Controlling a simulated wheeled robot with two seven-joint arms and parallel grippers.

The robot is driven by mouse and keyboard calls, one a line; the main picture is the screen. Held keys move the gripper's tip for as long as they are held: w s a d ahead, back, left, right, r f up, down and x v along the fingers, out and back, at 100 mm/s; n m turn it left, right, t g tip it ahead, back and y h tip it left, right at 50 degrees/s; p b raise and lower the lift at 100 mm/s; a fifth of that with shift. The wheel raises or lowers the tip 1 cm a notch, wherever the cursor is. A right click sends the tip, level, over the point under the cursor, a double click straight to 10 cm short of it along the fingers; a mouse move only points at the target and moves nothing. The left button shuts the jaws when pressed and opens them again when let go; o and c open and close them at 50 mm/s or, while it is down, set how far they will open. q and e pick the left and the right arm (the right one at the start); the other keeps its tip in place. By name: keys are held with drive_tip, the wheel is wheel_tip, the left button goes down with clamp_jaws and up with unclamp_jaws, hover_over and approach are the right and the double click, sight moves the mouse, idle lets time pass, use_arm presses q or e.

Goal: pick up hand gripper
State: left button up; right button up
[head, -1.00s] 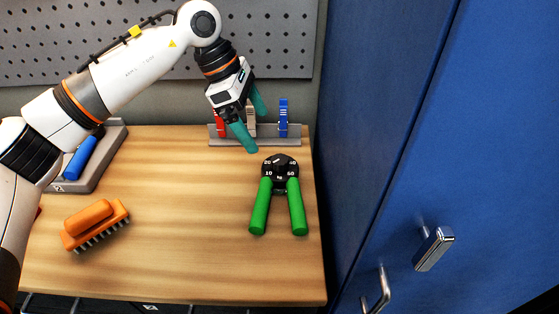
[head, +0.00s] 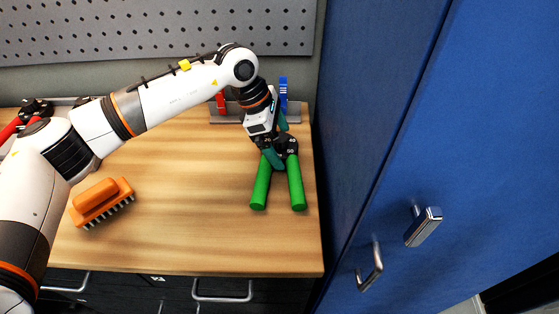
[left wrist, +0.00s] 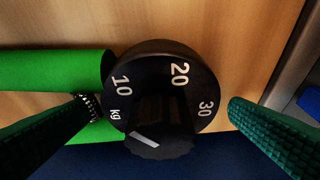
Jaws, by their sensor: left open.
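The hand gripper has two green handles and a black round head with a number dial. It lies on the wooden bench top, its handles toward the near edge, in the head view (head: 297,185). My left gripper (head: 278,143) is over its black head, with teal fingers apart and partly hiding it. In the left wrist view the black dial (left wrist: 165,85) lies between the two open fingers (left wrist: 163,105), and a green handle runs off to the left. I cannot tell whether the left finger touches the hand gripper. My right gripper is not in view.
An orange brush (head: 101,201) lies at the left of the bench top (head: 190,240). A grey rack (head: 295,112) with red and blue clips stands behind the hand gripper. A blue cabinet (head: 400,100) borders the bench on the right. The bench middle is clear.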

use_arm(q)
drive_tip(key=shift+f, duration=0.1)
drive_tip(key=c, duration=1.2)
